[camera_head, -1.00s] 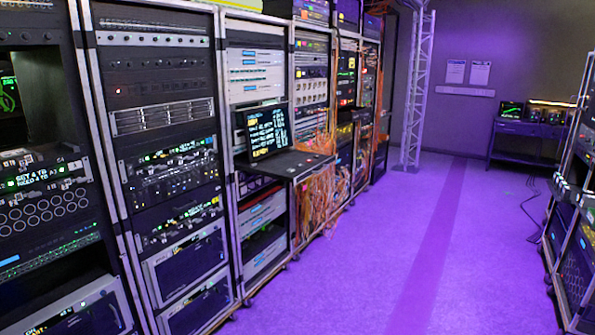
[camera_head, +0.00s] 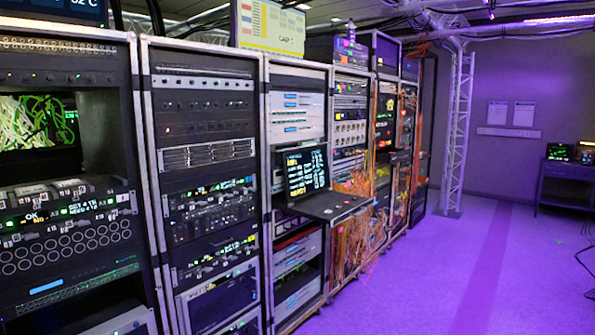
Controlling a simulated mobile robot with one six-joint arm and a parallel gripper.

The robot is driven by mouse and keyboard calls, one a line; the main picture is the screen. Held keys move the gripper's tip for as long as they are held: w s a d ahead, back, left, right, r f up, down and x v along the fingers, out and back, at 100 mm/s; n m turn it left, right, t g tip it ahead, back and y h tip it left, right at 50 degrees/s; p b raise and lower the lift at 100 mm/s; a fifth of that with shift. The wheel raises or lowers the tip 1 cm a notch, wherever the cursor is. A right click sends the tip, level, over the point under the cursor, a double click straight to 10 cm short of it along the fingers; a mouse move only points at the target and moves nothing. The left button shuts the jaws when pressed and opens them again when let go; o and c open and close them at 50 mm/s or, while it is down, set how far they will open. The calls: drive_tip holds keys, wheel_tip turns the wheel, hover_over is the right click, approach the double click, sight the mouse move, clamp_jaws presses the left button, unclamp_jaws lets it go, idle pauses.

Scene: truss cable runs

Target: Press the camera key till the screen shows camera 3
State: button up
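My gripper is not in view. In the head view a dark screen (camera_head: 38,122) in the leftmost rack shows a picture of pale green strands, with small green text at its right edge. Below it is a panel of small labelled keys (camera_head: 65,205), with lit green text and an "OK" mark. Which key is the camera key is too small to tell. A pale yellow screen (camera_head: 270,24) on top of the racks shows coloured blocks and a short label that I cannot read surely. No camera number is readable on the screens.
A row of equipment racks (camera_head: 205,155) runs from the left into the distance. A laptop-like terminal (camera_head: 306,172) stands on a shelf (camera_head: 335,204) that juts out. Orange cables (camera_head: 358,245) hang beyond it. The purple floor (camera_head: 440,280) at the right is clear. A desk (camera_head: 565,185) stands far right.

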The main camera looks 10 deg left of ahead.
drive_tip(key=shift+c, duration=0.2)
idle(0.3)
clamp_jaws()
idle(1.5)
